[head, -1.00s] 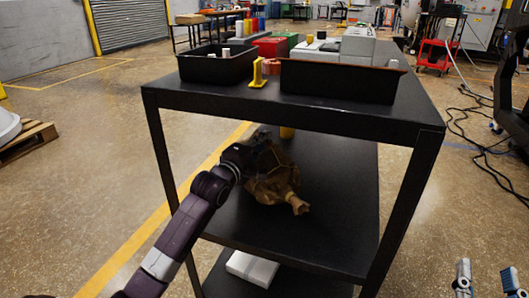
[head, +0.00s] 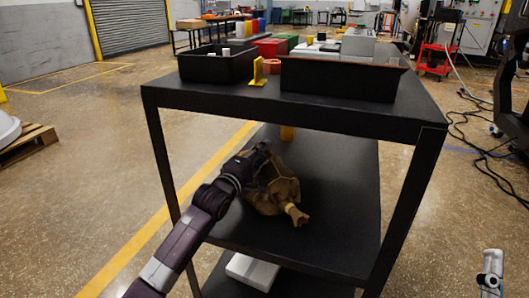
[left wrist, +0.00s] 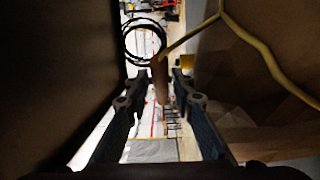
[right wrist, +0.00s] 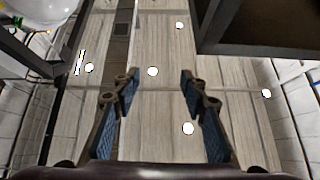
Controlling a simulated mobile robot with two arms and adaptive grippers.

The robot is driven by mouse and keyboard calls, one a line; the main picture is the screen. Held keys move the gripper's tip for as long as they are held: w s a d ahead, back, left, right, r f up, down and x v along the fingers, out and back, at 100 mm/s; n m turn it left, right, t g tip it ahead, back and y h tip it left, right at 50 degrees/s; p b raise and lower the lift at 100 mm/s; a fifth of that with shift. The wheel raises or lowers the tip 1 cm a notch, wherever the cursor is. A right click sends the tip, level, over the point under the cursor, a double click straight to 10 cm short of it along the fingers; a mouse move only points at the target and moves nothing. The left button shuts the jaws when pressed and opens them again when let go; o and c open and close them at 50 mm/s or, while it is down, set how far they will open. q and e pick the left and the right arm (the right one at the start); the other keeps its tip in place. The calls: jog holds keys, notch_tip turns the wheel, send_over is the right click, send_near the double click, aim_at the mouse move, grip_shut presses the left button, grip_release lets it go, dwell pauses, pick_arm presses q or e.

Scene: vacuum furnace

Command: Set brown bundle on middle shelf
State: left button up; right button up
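The brown bundle (head: 275,185) is a wrapped brown sack with a yellowish cord and a tied neck at its lower right. In the head view it lies tilted on the cart's middle shelf (head: 345,190). My left gripper (head: 262,155) is at the bundle's upper left, partly merging with its dark side. In the left wrist view the fingers (left wrist: 159,80) are apart, with a narrow brown strip between them and gaps beside it. My right gripper (right wrist: 158,80) is open and empty, away from the cart.
The black cart's top (head: 300,112) holds two black trays (head: 215,66) (head: 340,80) and a yellow bracket (head: 258,73). A yellow item (head: 287,132) stands behind the bundle. A white box (head: 253,270) is on the lower shelf. Cart posts flank the shelf opening.

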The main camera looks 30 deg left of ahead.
pick_arm(q)
jog(key=shift+o, duration=0.3)
jog(key=shift+r, duration=0.1)
